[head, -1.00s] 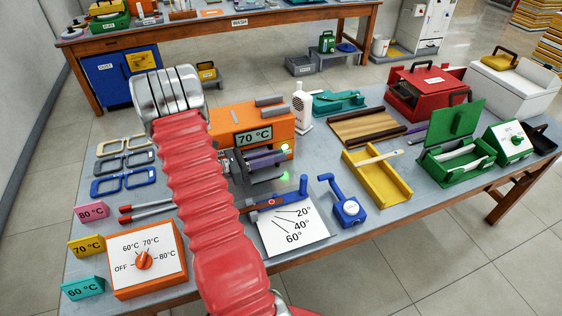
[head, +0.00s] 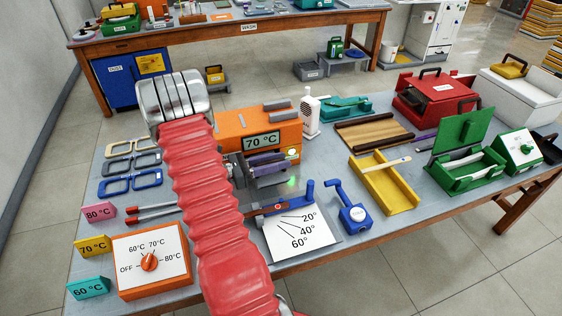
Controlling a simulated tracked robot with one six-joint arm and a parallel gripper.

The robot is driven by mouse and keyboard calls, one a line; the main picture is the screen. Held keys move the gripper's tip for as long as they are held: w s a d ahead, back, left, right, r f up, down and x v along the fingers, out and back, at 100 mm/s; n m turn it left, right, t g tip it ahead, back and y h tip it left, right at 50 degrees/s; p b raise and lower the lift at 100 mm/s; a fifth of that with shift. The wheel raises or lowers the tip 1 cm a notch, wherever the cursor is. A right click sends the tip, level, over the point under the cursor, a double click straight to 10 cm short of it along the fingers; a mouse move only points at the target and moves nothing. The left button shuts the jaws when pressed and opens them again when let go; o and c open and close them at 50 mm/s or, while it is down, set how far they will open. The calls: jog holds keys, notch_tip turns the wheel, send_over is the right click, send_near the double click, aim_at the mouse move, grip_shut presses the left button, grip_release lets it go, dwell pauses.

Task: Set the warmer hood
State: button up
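The orange warmer (head: 228,123) stands at the back left-middle of the bench, with a "70 °C" display (head: 262,142) and grey strips on top. Purple and grey parts (head: 266,162) sit low at its front, beside a lit green spot and a pale yellow-green lamp (head: 293,153). I cannot tell which part is the hood. My red-sleeved arm (head: 208,190) with its metal joint (head: 172,98) crosses in front and hides the warmer's left side. An orange-edged dial box (head: 150,262) stands front left.
Temperature tags in pink (head: 98,213), yellow (head: 93,246) and teal (head: 88,287) line the left edge. Eyeglass frames (head: 132,170) lie behind them. An angle card (head: 300,235), blue tool (head: 354,215), yellow tray (head: 384,187) and green box (head: 466,170) stand to the right.

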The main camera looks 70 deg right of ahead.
jog(key=v, duration=1.2)
jog(key=shift+w+a, duration=0.25)
jog(key=shift+w, duration=0.05)
jog(key=shift+c, duration=0.2)
